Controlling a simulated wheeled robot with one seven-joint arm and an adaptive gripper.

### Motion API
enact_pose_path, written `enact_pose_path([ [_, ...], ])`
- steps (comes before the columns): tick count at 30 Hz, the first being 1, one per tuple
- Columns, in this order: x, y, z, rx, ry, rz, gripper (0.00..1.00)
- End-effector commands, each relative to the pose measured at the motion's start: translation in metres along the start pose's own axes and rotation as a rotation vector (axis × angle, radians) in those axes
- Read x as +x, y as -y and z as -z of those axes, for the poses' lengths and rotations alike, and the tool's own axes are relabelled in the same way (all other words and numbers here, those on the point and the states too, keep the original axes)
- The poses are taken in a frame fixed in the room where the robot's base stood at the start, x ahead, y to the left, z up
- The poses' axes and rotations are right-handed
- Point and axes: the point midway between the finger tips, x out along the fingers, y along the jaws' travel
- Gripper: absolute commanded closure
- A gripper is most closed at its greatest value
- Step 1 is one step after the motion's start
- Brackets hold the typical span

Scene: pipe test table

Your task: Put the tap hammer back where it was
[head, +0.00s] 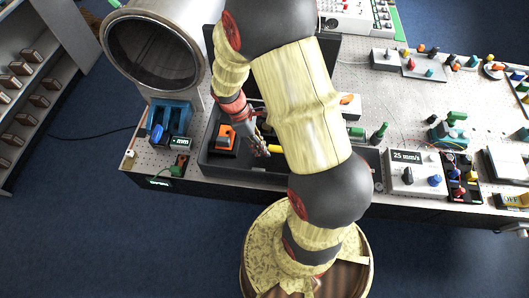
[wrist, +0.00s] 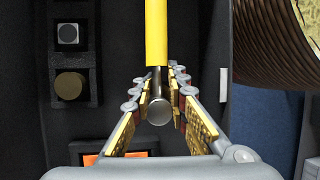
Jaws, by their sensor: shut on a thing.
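The tap hammer has a yellow handle (wrist: 156,35) and a small round silver head (wrist: 160,109) in the wrist view. My gripper (wrist: 158,78) is shut on it near where the handle meets the head, and the handle points away past the fingertips. In the head view a short piece of the yellow handle (head: 274,149) shows beside my gripper (head: 262,152), low over a dark tray (head: 205,165). My arm hides the rest of the hammer and part of the tray. I cannot tell whether the hammer touches the tray.
An orange-faced device (head: 225,140) stands in the tray, left of my gripper. A large metal pipe (head: 155,50) stands at the back left, with a blue clamp (head: 170,117) near it. Green-handled tools (head: 380,132) and a speed display box (head: 412,172) lie to the right.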

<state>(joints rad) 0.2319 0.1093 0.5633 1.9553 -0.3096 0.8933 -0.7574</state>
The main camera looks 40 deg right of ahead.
Motion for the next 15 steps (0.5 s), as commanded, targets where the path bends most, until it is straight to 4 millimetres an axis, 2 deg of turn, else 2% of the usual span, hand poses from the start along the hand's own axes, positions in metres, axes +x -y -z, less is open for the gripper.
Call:
enact_pose_path([
  [8,0.017,-0.012,-0.003,0.002,0.000,0.002,1.00],
  [12,0.037,-0.014,0.007,0.000,0.001,0.002,1.00],
  [15,0.042,-0.016,0.010,0.000,-0.001,-0.001,1.00],
])
